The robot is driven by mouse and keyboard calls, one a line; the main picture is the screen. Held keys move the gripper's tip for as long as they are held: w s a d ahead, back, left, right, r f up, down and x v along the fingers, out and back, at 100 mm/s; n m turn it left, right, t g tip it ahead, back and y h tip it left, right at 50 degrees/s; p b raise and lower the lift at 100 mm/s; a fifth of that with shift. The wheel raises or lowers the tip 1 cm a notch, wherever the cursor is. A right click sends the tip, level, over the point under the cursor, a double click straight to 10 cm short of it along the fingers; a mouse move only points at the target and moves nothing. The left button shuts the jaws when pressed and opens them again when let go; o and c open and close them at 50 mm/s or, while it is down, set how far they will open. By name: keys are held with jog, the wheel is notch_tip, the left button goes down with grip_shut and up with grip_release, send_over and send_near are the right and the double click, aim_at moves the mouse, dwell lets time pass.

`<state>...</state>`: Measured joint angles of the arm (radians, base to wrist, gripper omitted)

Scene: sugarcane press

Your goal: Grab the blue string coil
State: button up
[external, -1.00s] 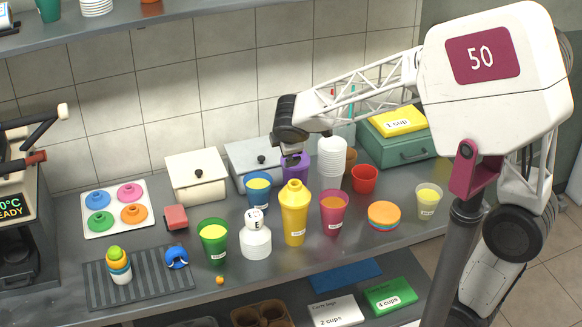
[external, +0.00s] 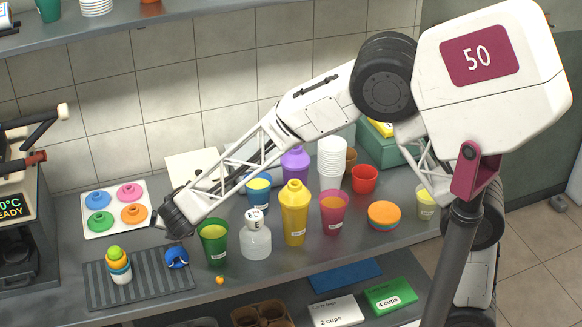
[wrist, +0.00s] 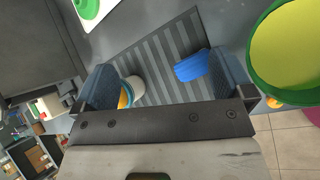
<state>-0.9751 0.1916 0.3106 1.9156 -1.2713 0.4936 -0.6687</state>
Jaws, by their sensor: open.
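The blue string coil (external: 177,258) lies at the right end of the dark ribbed mat (external: 140,294), beside the green cup. In the wrist view the blue coil (wrist: 192,66) shows between the finger tips, close to the right finger, with the mat under it. My gripper (external: 158,224) is above the counter behind the mat, up and to the left of the coil. In the wrist view my gripper (wrist: 163,78) is open, with nothing held between its fingers. The fingers are mostly hidden by the wrist in the external view.
A small cup stack (external: 119,265) with a green top stands on the mat, near the left finger in the wrist view. The green cup (external: 213,242) with yellow contents stands right of the coil. A white tray of coloured lids (external: 115,209) lies behind the mat.

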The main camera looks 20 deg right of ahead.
jog(key=s+a+f+t, duration=0.1)
jog(key=s+f, duration=0.1)
jog(key=s+a+f+n+t+h, duration=0.1)
jog(key=s+f, duration=0.1)
jog(key=s+a+f+n+t+h, duration=0.1)
jog(key=s+f+t, duration=0.1)
jog(key=s, duration=0.1)
jog(key=shift+f, duration=0.3)
jog(key=shift+s+a+f+n+t, duration=0.25)
jog(key=shift+s+n+t, duration=0.1)
jog(key=shift+s+t, duration=0.25)
jog(key=shift+s+a+f+n+t, duration=0.15)
jog(key=shift+s+f+n+t, duration=0.2)
jog(key=shift+s, duration=0.3)
jog(key=shift+s+f+n+t, duration=0.15)
jog(key=shift+s+n+t, duration=0.2)
jog(key=shift+s+n, duration=0.25)
jog(key=shift+s+d+n, duration=0.2)
jog(key=shift+d+n, duration=0.2)
jog(key=shift+n, duration=0.2)
jog(key=shift+w+d+f+n+g, duration=0.1)
jog(key=shift+w+d+n+g, duration=0.1)
jog(key=shift+d+n, duration=0.35)
jog(key=shift+w+d+n+g, duration=0.15)
jog(key=shift+d+n+g, duration=0.05)
jog(key=shift+d+n, duration=0.35)
jog(key=shift+w, duration=0.1)
jog(key=shift+x, duration=1.2)
jog(key=shift+w, duration=0.1)
